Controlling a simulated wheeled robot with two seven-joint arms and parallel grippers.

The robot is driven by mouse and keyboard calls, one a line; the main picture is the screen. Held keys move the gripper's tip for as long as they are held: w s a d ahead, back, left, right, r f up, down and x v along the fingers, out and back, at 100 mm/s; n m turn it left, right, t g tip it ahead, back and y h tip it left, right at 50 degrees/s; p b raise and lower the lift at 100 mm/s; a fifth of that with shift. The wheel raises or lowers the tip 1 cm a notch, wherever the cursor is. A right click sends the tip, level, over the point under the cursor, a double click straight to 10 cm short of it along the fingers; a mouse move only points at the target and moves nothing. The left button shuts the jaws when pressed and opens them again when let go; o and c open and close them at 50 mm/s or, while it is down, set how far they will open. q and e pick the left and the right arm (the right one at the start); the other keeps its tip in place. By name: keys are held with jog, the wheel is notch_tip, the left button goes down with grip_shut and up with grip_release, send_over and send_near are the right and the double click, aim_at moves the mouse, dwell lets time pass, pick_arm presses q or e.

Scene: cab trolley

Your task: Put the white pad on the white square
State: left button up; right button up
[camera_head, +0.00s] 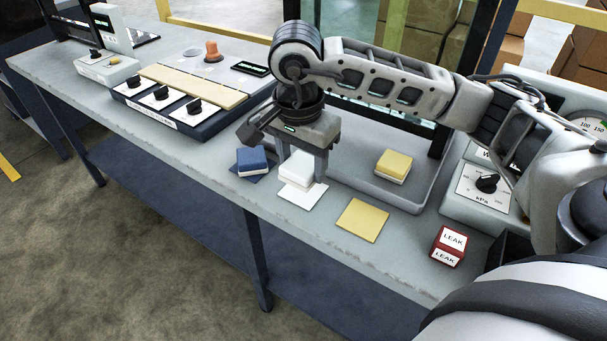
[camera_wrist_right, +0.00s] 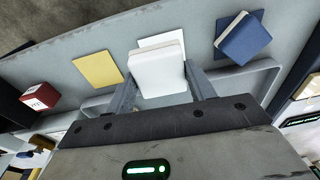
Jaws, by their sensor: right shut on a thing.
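The white pad (camera_head: 297,167) is between the two fingers of my right gripper (camera_head: 305,166), which is shut on it. In the right wrist view the white pad (camera_wrist_right: 158,72) sits between the fingertips (camera_wrist_right: 162,85). The white square (camera_head: 302,201) lies flat on the bench under the pad, with its near part showing. In the right wrist view a strip of the white square (camera_wrist_right: 160,42) shows past the pad. The pad is over or on the square; I cannot tell whether they touch. My left gripper is not in view.
A blue pad (camera_head: 251,159) sits on a blue square to the left. A bare yellow square (camera_head: 362,220) lies to the right. A yellow pad (camera_head: 394,164) is on the grey tray (camera_head: 408,203). A red LEAK block (camera_head: 448,246) stands further right. A knob panel (camera_head: 165,105) is at left.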

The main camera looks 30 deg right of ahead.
aim_at(304, 174)
jog(key=shift+w+d+f, duration=0.25)
jog(key=shift+f, duration=0.2)
jog(key=shift+w+d+f, duration=0.2)
jog(key=shift+w+f, duration=0.05)
jog(key=shift+f, duration=0.15)
notch_tip(304, 174, down, 3)
jog(key=shift+w+d+f, duration=0.15)
jog(key=shift+f, duration=0.25)
jog(key=o, duration=1.2)
jog(key=shift+r+p, duration=0.3)
jog(key=r, duration=0.7)
jog(key=a+r, duration=0.1)
jog(key=r, duration=0.3)
jog(key=shift+s+r, duration=0.35)
jog(key=shift+s, duration=0.05)
jog(key=shift+r, duration=0.1)
